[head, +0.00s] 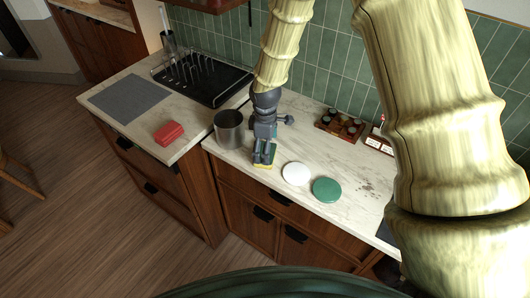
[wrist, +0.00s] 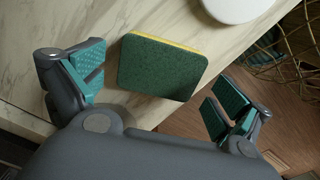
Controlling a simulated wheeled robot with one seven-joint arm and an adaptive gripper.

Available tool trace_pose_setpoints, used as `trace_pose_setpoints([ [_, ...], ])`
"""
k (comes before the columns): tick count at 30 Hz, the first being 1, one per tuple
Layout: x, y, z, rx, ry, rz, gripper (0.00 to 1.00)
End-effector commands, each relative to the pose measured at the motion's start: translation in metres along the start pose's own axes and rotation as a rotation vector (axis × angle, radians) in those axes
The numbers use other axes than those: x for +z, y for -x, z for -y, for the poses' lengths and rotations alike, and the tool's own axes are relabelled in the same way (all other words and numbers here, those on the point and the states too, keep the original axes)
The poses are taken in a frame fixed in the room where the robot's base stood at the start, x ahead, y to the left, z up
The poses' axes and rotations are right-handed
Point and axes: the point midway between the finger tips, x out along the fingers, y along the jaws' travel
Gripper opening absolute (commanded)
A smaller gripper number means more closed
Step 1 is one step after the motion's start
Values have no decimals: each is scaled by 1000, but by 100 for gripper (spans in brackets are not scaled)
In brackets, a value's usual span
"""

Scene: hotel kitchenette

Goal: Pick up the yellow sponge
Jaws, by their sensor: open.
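The yellow sponge (wrist: 162,66) has a green scouring face turned to the camera and a thin yellow edge along its top in the wrist view. It lies on the marble counter near the front edge. In the head view the sponge (head: 262,166) shows only partly, behind and below my gripper (head: 264,155). In the wrist view my gripper (wrist: 155,100) is open, with one teal-padded finger on each side of the sponge. The fingers appear apart from it; the height gap is hard to tell.
A metal pot (head: 229,129) stands left of my gripper. A white disc (head: 296,174) and a green disc (head: 327,189) lie to the right. A spice rack (head: 340,124) stands behind. A red box (head: 169,132) and a dish rack (head: 193,72) are on the left counter.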

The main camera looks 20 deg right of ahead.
Motion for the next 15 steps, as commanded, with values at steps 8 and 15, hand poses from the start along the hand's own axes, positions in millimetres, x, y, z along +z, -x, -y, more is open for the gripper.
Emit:
trace_pose_setpoints([
  [8, 0, -21, 0, 1, 1, 1, 100],
  [15, 0, -24, 0, 2, 1, 0, 100],
])
